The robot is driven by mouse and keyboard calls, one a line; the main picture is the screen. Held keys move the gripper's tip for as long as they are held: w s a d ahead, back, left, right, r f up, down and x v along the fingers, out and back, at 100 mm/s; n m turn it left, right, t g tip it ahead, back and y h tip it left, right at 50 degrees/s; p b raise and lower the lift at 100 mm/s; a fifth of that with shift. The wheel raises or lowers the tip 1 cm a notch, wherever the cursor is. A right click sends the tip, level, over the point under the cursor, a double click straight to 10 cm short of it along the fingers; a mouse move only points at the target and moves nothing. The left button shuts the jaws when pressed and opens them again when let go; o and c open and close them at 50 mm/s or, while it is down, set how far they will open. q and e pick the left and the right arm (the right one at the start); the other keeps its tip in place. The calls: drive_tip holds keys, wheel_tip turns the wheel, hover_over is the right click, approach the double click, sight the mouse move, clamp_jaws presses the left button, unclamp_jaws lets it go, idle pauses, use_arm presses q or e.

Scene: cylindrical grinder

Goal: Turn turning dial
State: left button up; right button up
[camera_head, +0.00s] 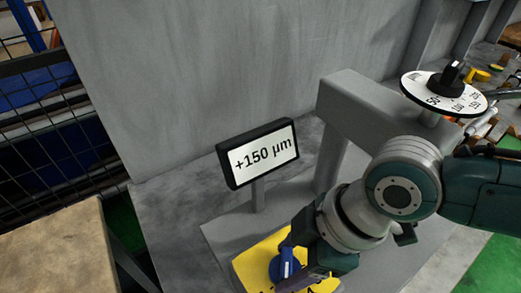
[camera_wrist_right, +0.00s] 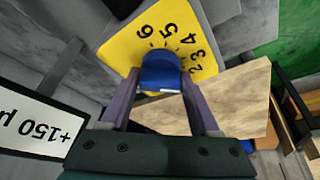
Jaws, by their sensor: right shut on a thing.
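The turning dial is a blue knob (camera_head: 284,262) on a yellow plate (camera_head: 254,261) marked with numbers, low in the head view. In the right wrist view the blue knob (camera_wrist_right: 160,72) sits between the purple fingers, with the yellow plate (camera_wrist_right: 122,48) and its digits behind it. My right gripper (camera_head: 290,280) is shut on the blue knob, and its body covers part of the plate. In the wrist view the right gripper (camera_wrist_right: 160,88) has a finger on each side of the knob. My left gripper is not in view.
A display reading +150 µm (camera_head: 264,155) stands just behind the plate. A white numbered disc with a black knob (camera_head: 444,92) sits on the grey machine at upper right. A wooden surface (camera_head: 60,255) is at lower left.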

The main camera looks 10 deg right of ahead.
drive_tip(key=shift+r+m+p, duration=0.1)
drive_tip(key=shift+m+p, duration=0.2)
drive_tip(key=shift+m, duration=0.1)
drive_tip(key=o, duration=1.3)
drive_tip(key=shift+d+r, duration=0.2)
drive_tip(key=shift+r, duration=0.25)
drive_tip(key=p+v, duration=0.1)
drive_tip(key=v, duration=0.8)
drive_tip(key=shift+s, duration=0.2)
drive_tip(key=shift+a, duration=0.15)
